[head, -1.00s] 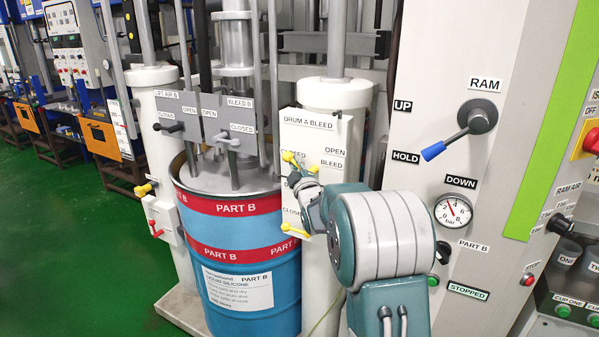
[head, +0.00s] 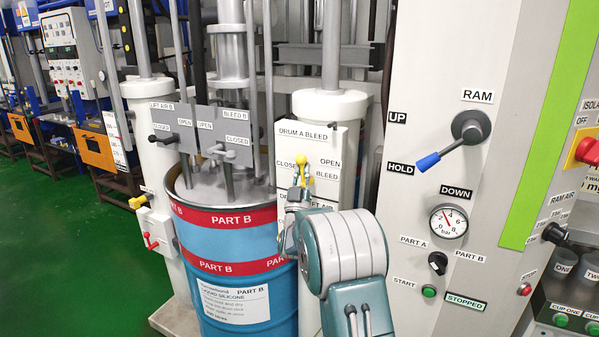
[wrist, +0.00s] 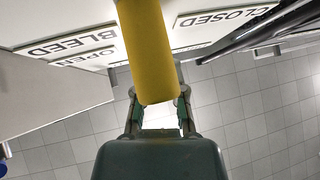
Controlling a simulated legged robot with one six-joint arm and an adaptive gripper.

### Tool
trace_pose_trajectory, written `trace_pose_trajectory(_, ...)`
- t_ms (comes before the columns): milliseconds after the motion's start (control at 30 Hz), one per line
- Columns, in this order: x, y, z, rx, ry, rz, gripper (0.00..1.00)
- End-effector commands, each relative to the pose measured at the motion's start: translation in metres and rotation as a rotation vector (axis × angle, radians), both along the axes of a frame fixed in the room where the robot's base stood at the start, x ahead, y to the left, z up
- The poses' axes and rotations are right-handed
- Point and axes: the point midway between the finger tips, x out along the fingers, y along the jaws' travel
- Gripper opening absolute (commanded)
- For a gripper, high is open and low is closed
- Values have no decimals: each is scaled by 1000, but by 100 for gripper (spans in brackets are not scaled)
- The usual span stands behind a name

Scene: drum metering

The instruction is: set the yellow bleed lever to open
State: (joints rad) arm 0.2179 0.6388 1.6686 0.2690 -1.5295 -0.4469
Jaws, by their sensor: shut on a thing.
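The yellow bleed lever (head: 302,164) is on the white DRUM A BLEED panel (head: 317,141). It stands about upright, between the CLOSED label on its left and the OPEN label on its right. My gripper (head: 301,188) is at the lever, partly hidden by my own arm. In the wrist view, the yellow lever (wrist: 148,45) comes down between the fingers of my gripper (wrist: 157,98), which are shut on it. The CLOSED label (wrist: 222,18) and the BLEED label (wrist: 68,44) show upside down there.
The blue PART B drum (head: 240,245) stands left of the panel, with grey levers (head: 217,152) above it. On the right, the grey cabinet carries the blue-tipped RAM lever (head: 450,148) and a gauge (head: 449,221). Green floor (head: 60,250) is clear at far left.

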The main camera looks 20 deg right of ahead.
Motion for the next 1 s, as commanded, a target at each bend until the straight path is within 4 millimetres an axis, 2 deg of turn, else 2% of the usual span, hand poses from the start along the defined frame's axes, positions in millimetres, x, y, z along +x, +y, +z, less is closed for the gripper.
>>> trace_pose_trajectory(300,-3,-2,-4,75,-87,3,0)
trace_pose_trajectory(833,-5,-4,-5,91,-105,0,0)
trace_pose_trajectory(900,-5,-4,-4,91,-105,0,37)
trace_pose_trajectory(933,-5,-4,-4,92,-106,-1,51)
trace_pose_trajectory(1000,-5,-4,-3,92,-107,0,51)
